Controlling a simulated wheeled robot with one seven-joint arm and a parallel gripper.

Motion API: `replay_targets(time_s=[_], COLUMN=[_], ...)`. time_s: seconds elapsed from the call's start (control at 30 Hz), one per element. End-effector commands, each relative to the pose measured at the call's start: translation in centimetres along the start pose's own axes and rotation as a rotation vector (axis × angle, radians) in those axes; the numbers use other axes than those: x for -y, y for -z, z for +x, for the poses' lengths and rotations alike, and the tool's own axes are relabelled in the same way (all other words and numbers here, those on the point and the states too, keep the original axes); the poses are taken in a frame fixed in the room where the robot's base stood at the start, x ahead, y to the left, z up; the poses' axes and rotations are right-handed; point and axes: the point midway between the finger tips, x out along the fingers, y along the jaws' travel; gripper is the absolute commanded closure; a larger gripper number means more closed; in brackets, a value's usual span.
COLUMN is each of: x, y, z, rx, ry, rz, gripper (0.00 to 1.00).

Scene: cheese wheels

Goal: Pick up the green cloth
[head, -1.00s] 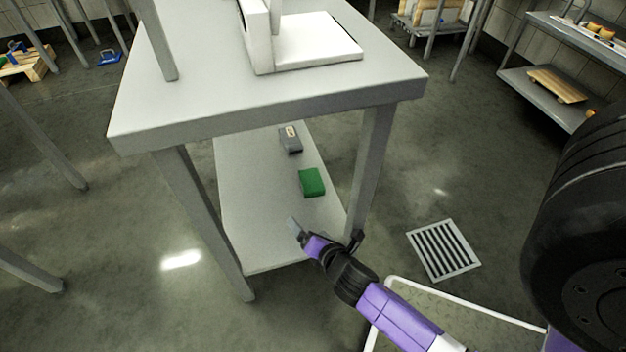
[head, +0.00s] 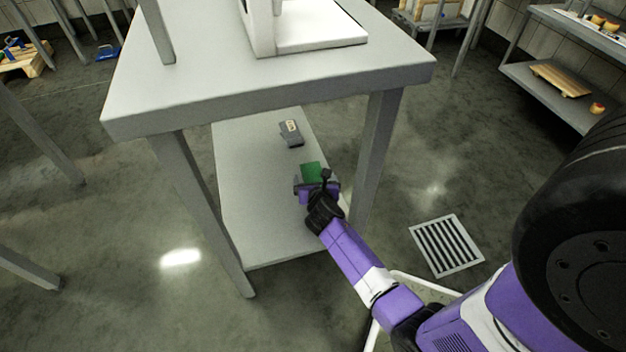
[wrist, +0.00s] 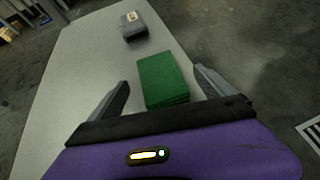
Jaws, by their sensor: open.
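The green cloth (head: 311,171) is a folded block lying on the lower shelf (head: 243,185) of the grey table. In the wrist view the green cloth (wrist: 163,80) lies ahead of and between the two fingers, with space on either side. My gripper (wrist: 162,88) is open and empty. In the head view my gripper (head: 312,184) is over the shelf at the near side of the cloth and hides its near part. I cannot tell how high the fingers are above the shelf.
A dark grey box with a pale label (head: 291,133) lies on the shelf beyond the cloth. The table top (head: 270,90) overhangs the shelf, and a table leg (head: 374,160) stands right of my arm. The shelf's left part is clear.

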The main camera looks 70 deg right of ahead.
Motion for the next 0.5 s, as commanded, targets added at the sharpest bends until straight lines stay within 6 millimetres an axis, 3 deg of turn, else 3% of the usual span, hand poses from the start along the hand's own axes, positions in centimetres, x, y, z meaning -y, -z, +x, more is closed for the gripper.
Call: replay_targets(time_s=[0.2, 0.5], x=[-0.1, -0.1], y=[0.4, 0.1], z=[2.8, 3.1], rx=[-0.001, -0.001], ry=[0.0, -0.001], rz=[0.003, 0.001], gripper=[0.07, 0.07])
